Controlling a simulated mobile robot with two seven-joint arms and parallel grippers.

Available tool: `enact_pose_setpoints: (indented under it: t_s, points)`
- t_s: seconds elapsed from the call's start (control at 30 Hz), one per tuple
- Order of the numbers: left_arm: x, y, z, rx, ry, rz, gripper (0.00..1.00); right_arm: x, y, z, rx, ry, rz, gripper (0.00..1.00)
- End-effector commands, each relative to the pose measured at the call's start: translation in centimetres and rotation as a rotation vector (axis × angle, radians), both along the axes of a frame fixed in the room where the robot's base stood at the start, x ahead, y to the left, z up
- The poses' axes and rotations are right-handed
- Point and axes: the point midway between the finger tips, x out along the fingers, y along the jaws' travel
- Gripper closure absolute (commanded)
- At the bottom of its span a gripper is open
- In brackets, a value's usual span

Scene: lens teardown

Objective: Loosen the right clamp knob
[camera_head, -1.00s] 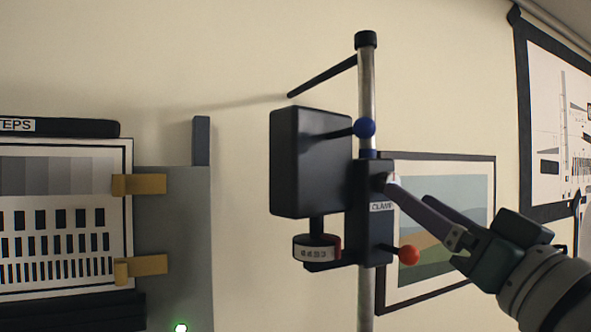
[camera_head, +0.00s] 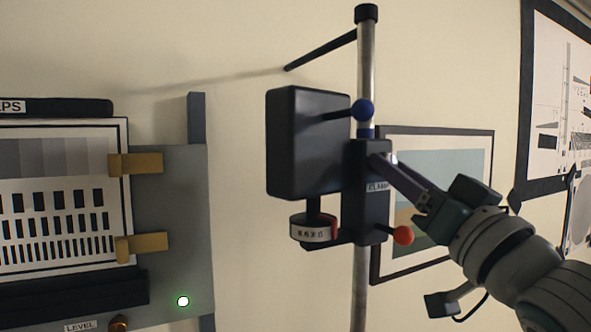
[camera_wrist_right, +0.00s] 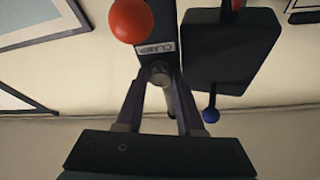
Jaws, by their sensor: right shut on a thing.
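The dark clamp block (camera_head: 370,215) with a "CLAMP" label sits on the vertical metal post (camera_head: 366,85). It also shows in the right wrist view (camera_wrist_right: 145,20). My right gripper (camera_head: 385,165) reaches the clamp's right side, with its fingertips at the upper part of the block. In the right wrist view, its two fingers close around a small greyish clamp knob (camera_wrist_right: 160,70) just below the label. The knob is mostly hidden by the fingers in the head view. My left gripper is not in view.
A black box (camera_head: 305,142) is mounted left of the post, with a blue ball-ended lever (camera_head: 363,110) and a numbered dial (camera_head: 312,229) nearby. An orange-red ball (camera_head: 403,235) sticks out just below my right gripper. A chart board (camera_head: 175,215) stands left.

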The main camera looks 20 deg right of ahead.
Motion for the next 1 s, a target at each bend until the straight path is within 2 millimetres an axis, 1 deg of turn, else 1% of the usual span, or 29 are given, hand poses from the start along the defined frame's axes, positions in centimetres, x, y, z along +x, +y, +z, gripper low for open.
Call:
enact_pose_setpoints:
  t_s: [0.03, 0.2, 0.23, 0.67, 0.87, 1.0]
  points:
    - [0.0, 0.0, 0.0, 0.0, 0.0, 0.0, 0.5, 0.0, 0.0, 0.0, 0.0, 0.0, 0.0, 0.78]
    - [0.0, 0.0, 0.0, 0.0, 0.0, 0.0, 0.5, 0.0, 0.0, 0.0, 0.0, 0.0, 0.0, 0.97]
    - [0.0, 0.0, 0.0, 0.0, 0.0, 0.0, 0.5, 0.0, 0.0, 0.0, 0.0, 0.0, 0.0, 1.0]
    - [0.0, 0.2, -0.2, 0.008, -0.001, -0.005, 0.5, 0.0, 0.0, 0.0, -0.027, -0.002, 0.001, 1.0]
    - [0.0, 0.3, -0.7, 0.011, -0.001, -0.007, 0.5, 0.0, -0.1, -0.1, -0.121, -0.01, 0.001, 1.0]
    - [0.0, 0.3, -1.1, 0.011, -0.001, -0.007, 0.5, 0.0, -0.2, -0.2, -0.23, -0.018, 0.001, 1.0]
